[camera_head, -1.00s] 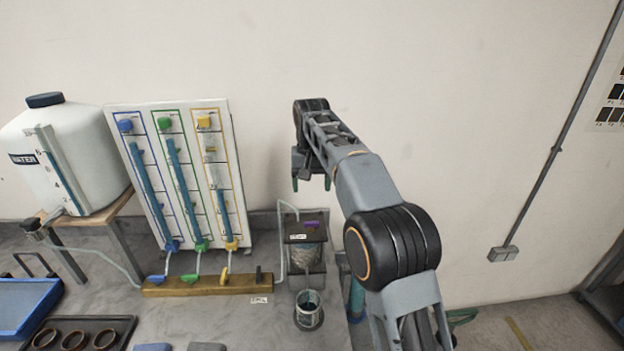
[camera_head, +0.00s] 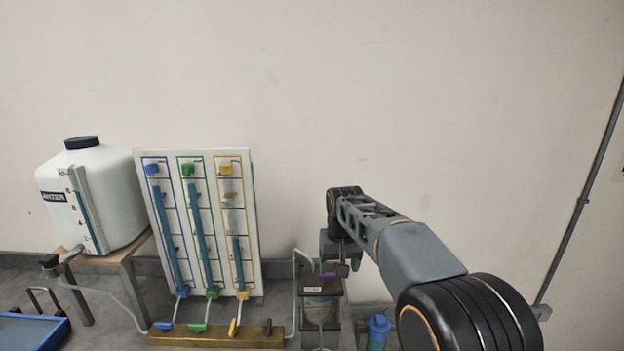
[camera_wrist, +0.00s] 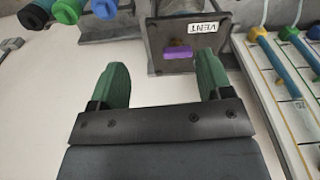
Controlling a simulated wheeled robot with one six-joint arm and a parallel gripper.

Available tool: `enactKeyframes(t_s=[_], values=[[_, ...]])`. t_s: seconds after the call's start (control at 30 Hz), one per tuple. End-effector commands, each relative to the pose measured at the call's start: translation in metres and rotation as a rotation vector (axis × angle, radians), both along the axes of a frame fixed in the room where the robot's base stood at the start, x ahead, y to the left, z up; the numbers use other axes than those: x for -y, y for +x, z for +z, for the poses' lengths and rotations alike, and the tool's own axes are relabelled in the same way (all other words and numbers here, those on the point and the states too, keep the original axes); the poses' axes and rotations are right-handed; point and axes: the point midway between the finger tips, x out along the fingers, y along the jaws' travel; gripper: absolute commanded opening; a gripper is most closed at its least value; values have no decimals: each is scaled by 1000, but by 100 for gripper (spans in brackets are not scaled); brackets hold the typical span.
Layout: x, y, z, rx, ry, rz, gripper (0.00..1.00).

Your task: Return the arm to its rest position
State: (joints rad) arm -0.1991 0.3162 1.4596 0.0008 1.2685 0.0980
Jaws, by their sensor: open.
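My gripper (camera_wrist: 163,75) has two green fingers spread apart in the wrist view, with nothing between them. In the head view my gripper (camera_head: 342,266) hangs at the end of my extended arm, at the upper right of a dark box (camera_head: 322,308) with a purple lever (camera_head: 328,276). Its fingers are hard to make out there. In the wrist view the purple lever (camera_wrist: 178,52) and a VENT label show on the box's plate (camera_wrist: 160,35), beyond the fingertips. They look apart from it.
A white panel (camera_head: 207,225) with three blue columns stands left of the box, above a wooden strip with coloured levers (camera_head: 234,326). A white water tank (camera_head: 92,200) is further left. A blue-capped bottle (camera_head: 379,327) stands right of the box. The wall above is clear.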

Motion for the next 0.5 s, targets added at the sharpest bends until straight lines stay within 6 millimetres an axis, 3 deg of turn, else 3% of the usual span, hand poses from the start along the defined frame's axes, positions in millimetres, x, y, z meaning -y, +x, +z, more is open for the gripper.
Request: enactKeyframes(t_s=[0.03,0.3,0.5], values=[[11,-22,-4,20,2,1,72],[60,-140,-37,143,9,-18,72],[81,-207,-61,214,10,-61,72]])
